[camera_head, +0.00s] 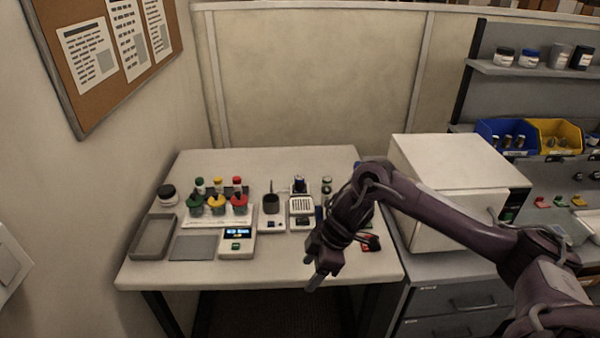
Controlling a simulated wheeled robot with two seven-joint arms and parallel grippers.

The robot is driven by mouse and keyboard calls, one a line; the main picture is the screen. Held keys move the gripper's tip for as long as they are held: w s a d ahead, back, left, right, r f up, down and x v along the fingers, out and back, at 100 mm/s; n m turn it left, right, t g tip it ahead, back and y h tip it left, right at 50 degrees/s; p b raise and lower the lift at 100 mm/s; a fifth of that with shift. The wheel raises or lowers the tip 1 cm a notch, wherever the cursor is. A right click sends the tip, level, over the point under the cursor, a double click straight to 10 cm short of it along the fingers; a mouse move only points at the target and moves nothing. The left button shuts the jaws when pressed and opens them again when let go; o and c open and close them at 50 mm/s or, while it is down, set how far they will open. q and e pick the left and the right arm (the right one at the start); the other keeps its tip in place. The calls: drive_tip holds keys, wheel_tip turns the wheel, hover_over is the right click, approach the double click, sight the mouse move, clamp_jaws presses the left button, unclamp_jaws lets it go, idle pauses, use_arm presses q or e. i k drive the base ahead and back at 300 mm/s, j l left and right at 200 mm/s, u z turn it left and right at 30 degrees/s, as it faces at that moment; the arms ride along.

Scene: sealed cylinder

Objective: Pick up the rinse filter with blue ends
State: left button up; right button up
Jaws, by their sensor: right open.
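My right gripper (313,277) hangs over the front part of the white table, right of the middle, with its fingers pointing down. It looks empty, and the gap between its fingers is hard to see at this angle. A small dark item with some blue (299,184) stands at the back of the table, behind and left of my right arm. It may be the rinse filter with blue ends, but it is too small to be sure. The gripper is apart from it, nearer the front edge. My left gripper is not in view.
The white table (285,272) holds a grey tray (148,238), a device with a lit display (238,243), coloured-cap bottles (217,206) and a white grid-topped unit (301,206). A white box-shaped machine (440,165) stands right, behind my arm. The table's front strip is mostly clear.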

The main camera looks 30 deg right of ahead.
sight(299, 179)
drive_tip(key=i+l, duration=1.05)
drive_tip(key=i, duration=0.2)
